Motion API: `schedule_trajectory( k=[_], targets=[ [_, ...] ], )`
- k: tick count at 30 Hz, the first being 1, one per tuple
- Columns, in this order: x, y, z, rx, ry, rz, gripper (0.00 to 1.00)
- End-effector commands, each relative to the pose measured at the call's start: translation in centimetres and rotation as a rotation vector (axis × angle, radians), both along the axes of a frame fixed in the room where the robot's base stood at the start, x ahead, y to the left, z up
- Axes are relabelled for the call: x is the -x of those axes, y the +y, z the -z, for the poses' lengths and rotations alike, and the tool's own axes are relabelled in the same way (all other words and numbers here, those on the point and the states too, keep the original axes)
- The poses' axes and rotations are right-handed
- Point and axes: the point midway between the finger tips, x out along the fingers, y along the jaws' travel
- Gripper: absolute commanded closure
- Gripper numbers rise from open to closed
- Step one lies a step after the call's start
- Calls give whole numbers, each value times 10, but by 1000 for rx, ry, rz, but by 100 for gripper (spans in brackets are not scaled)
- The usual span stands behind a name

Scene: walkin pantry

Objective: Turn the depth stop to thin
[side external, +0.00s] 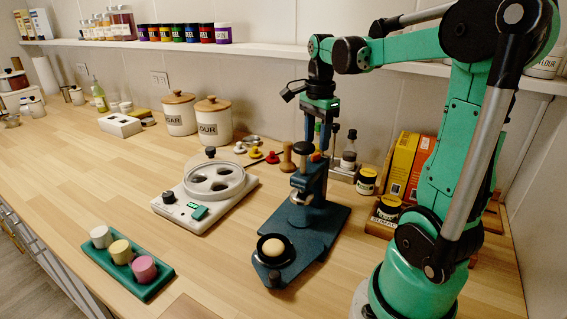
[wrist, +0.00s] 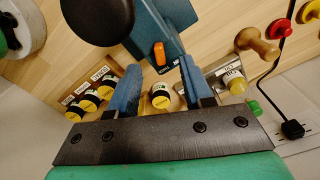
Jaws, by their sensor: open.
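A small orange lever (wrist: 159,53), which looks like the depth stop, sits on the press body. It shows as a small orange spot (side external: 315,157) in the side view. Any thin or thick marks are too small to read. My gripper (wrist: 160,70) is open above and behind the press. The lever lies between its two blue fingers in the wrist picture; no contact is visible.
A white device with a round dish (side external: 215,178) stands left of the press. A green tray (side external: 128,268) holds three coloured cylinders. Behind and right are jars (side external: 367,181), a bottle rack (side external: 345,172) and yellow and orange boxes (side external: 403,163).

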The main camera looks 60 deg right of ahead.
Motion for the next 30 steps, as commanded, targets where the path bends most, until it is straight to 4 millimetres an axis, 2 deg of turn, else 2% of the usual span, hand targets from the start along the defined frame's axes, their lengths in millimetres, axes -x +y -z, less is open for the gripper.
schedule_trajectory(
  k=[7, 18, 23, 30],
  targets=[
    [0, 0, 26, 0, -1, -1, 55],
    [0, 0, 31, 0, -1, -1, 55],
    [0, 0, 31, 0, -1, -1, 100],
    [0, 0, 31, 0, -1, -3, 100]
  ],
)
